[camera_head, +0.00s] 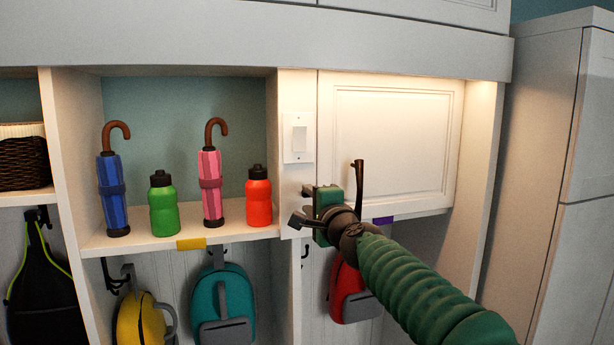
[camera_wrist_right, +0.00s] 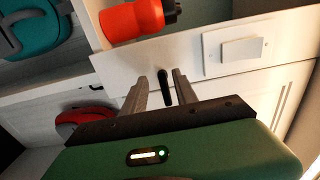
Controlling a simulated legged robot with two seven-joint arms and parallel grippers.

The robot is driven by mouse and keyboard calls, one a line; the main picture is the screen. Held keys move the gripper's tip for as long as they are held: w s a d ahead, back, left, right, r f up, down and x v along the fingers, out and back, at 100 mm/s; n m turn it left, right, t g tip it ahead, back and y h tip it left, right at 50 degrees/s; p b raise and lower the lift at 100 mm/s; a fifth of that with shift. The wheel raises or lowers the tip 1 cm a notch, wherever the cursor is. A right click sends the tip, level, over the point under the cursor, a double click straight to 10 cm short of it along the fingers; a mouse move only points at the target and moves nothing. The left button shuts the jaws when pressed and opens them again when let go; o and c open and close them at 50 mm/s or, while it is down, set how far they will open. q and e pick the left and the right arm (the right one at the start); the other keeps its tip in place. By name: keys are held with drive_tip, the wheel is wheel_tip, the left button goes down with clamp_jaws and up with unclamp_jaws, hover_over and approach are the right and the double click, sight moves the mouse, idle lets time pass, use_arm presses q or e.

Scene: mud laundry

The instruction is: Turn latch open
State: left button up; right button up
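The latch (camera_wrist_right: 165,86) is a small dark handle on the white panel, seen in the right wrist view. My right gripper (camera_head: 310,192) is at the lower left corner of the closed white cabinet door (camera_head: 395,140), below the light switch. In the right wrist view the fingers of my right gripper (camera_wrist_right: 159,78) are apart, one on each side of the latch. Gaps show between the latch and both fingers. I cannot make out the latch in the head view, where the gripper covers that area. My left gripper is out of view.
A white light switch (camera_head: 298,138) sits just above my right gripper. A red-orange bottle (camera_head: 259,200) and a pink umbrella (camera_head: 210,182) stand on the shelf to the left. A red bag (camera_head: 352,292) hangs below. A tall grey cabinet (camera_head: 545,150) stands at the right.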

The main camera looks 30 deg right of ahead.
drive_tip(key=shift+w+r+p, duration=0.25)
drive_tip(key=shift+w+p, duration=0.25)
drive_tip(key=shift+w, duration=0.65)
drive_tip(key=shift+s+d, duration=0.35)
drive_tip(key=shift+d, duration=0.2)
drive_tip(key=shift+d+f, duration=0.1)
drive_tip(key=shift+d, duration=0.05)
drive_tip(key=shift+c, duration=0.4)
drive_tip(key=shift+w+d+f, duration=0.1)
drive_tip(key=shift+w+f, duration=0.05)
drive_tip(key=shift+w, duration=0.05)
drive_tip(key=c, duration=0.5)
drive_tip(key=shift+a, duration=0.25)
clamp_jaws()
